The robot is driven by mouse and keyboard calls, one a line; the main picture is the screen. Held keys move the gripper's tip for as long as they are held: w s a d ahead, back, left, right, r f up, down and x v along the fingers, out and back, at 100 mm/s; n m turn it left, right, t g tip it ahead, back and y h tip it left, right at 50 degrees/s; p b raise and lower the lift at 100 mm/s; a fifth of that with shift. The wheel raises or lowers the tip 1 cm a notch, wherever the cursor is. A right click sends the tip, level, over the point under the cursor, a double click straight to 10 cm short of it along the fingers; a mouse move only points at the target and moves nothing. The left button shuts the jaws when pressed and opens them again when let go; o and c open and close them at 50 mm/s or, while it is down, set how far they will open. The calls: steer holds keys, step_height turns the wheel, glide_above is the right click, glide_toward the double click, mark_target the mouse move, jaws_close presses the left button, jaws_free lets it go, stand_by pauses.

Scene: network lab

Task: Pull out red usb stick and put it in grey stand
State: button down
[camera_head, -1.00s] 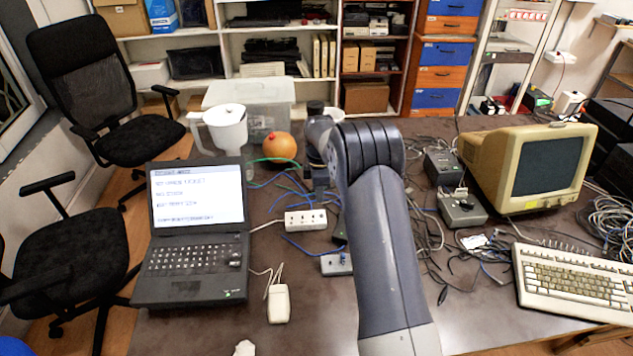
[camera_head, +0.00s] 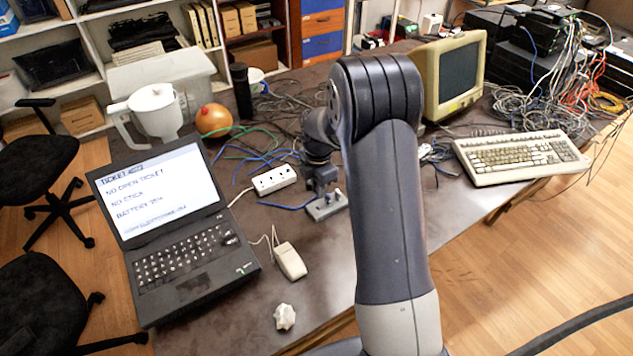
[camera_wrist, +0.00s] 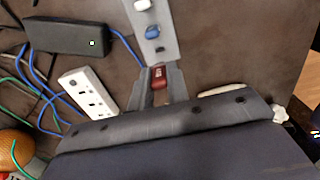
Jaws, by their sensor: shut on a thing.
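The red usb stick (camera_wrist: 158,77) shows between my fingertips in the wrist view. My gripper (camera_wrist: 159,85) is shut on it. The grey stand (camera_wrist: 166,13) lies just beyond the fingertips, with a blue stick (camera_wrist: 152,31), a white stick (camera_wrist: 143,5) and a dark slot in its top. I cannot tell whether the red stick touches the stand or sits in it. In the head view my gripper (camera_head: 323,186) is just at the grey stand (camera_head: 322,212), beside the white power strip; the red stick is hidden there.
The white power strip (camera_head: 274,180) and blue cables lie left of the stand. A black laptop (camera_head: 190,255), a mouse (camera_head: 290,261) and a crumpled white piece (camera_head: 285,316) are nearer. A keyboard (camera_head: 520,158) and monitor (camera_head: 455,78) stand right. A black box (camera_wrist: 80,38) shows in the wrist view.

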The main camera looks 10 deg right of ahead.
steer(key=shift+f+b, duration=1.3)
steer(key=shift+f, duration=1)
steer(key=shift+f+b, duration=0.7)
steer(key=shift+f, duration=0.1)
steer(key=c, duration=1.3)
jaws_free()
step_height(320, 180, up, 11)
steer(key=shift+f, duration=0.1)
step_height(320, 180, down, 11)
steer(key=shift+r, duration=0.35)
